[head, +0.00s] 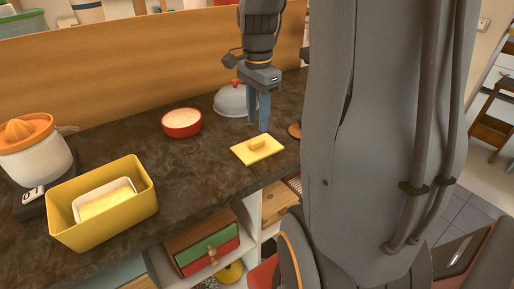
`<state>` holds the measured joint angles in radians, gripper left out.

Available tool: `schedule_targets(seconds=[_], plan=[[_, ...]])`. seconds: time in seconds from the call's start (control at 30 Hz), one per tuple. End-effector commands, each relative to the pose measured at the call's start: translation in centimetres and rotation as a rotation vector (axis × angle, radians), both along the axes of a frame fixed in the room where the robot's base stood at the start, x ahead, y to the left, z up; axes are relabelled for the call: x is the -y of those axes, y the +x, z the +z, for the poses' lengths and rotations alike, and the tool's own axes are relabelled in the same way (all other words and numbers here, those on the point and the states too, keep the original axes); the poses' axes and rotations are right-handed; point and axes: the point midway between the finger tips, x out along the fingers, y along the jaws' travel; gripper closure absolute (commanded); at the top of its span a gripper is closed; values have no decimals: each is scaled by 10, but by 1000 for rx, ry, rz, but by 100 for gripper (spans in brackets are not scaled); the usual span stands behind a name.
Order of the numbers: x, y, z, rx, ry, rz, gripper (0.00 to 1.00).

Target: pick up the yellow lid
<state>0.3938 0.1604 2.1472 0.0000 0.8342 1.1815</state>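The yellow lid (269,153) lies flat on the dark countertop near its front edge. It is a flat rectangle with a small raised bar handle (258,145) on top. My gripper (260,126) points down just above and behind the lid, with its blue-grey fingers close to the handle. From this angle I cannot tell whether the fingers are apart or closed. The lid appears to rest on the counter.
A yellow bin (105,222) with a white container (103,197) inside stands at the left front. An orange-topped juicer (35,150) is behind it. A red bowl (181,124) and a grey dome cover (231,101) stand farther back. Open counter (190,170) lies left of the lid.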

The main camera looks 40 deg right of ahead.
Motion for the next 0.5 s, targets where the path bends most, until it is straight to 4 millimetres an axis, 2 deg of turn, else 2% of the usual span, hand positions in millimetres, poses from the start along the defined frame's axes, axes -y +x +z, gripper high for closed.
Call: schedule_targets(seconds=[0.5], plan=[[-8, -3, -61, -2, 1, 3, 66]])
